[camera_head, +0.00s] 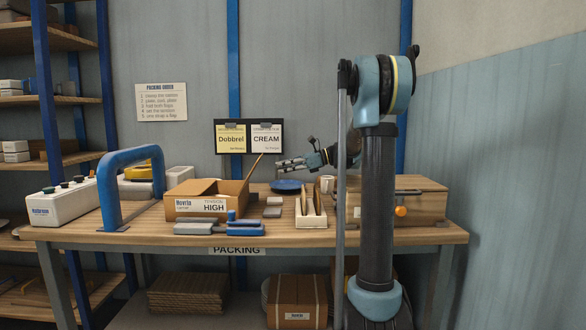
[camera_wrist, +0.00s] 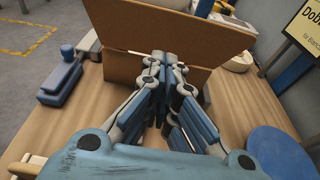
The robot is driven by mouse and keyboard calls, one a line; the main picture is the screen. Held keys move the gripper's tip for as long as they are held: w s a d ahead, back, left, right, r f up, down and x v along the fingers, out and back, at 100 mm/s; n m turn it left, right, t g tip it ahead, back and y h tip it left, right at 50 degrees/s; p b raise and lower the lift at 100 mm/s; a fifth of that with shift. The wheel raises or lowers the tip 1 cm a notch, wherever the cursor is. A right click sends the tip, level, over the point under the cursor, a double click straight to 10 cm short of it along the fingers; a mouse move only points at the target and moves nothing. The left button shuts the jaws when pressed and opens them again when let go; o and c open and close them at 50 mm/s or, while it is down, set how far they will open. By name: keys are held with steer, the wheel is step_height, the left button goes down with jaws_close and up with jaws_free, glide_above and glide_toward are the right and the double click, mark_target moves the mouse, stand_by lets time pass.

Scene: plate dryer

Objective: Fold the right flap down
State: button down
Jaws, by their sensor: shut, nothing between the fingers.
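The open cardboard carton (camera_head: 228,186) stands on the packing table, with a white label on its front. Its right flap (camera_head: 254,167) stands up from the right wall, tilted outward. In the wrist view the flap (camera_wrist: 165,28) is a broad brown panel above the carton wall (camera_wrist: 110,70), with a seam between them. My gripper (camera_head: 279,164) is just right of the flap, at about its height. In the wrist view my gripper (camera_wrist: 166,66) is shut and empty, its fingertips in front of the panel; I cannot tell whether they touch it.
A blue plate (camera_head: 287,186) lies right of the carton. A white rack (camera_head: 311,221) holds upright pieces in front of it. A blue-handled tool (camera_head: 245,228) and grey blocks (camera_head: 272,211) lie by the carton. A blue arch (camera_head: 108,185) stands at left and a wooden case (camera_head: 425,203) at right.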

steer(key=a, duration=0.1)
steer(key=a+r, duration=0.1)
steer(key=a, duration=0.3)
steer(key=shift+w+a+r, duration=0.1)
steer(key=shift+a+r, duration=0.1)
steer(key=shift+r, duration=0.1)
